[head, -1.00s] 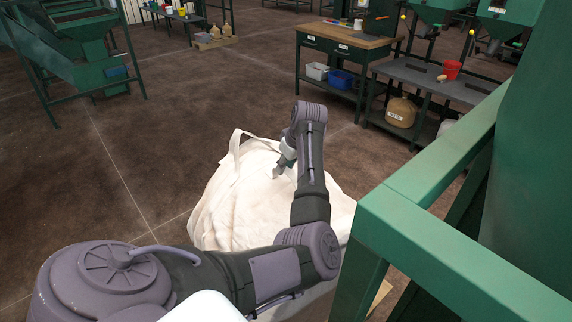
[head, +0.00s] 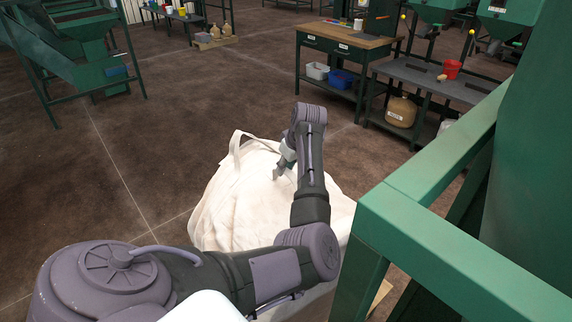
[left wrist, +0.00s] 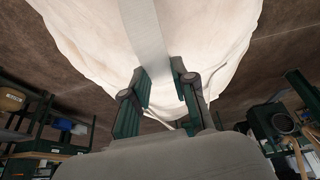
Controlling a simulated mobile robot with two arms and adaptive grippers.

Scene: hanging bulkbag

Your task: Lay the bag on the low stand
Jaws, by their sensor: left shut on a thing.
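The bag (head: 235,200) is large, cream-coloured and full-looking, with a loop of strap standing up at its upper left in the head view. My arm and the green frame cover part of its right and lower sides. My left gripper (head: 282,168) is at the bag's top. In the left wrist view, the bag (left wrist: 90,35) fills the top, and a pale strap (left wrist: 147,35) runs down between the fingers of the left gripper (left wrist: 162,88). The fingers are shut on this strap. I cannot make out the low stand. My right gripper is out of view.
A green frame (head: 440,250) rises close on the right. A wooden-topped workbench (head: 345,38) and a grey table (head: 430,80) with a tan jug (head: 401,112) beneath stand behind. Green machinery (head: 85,60) is at the far left. The brown floor left of the bag is clear.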

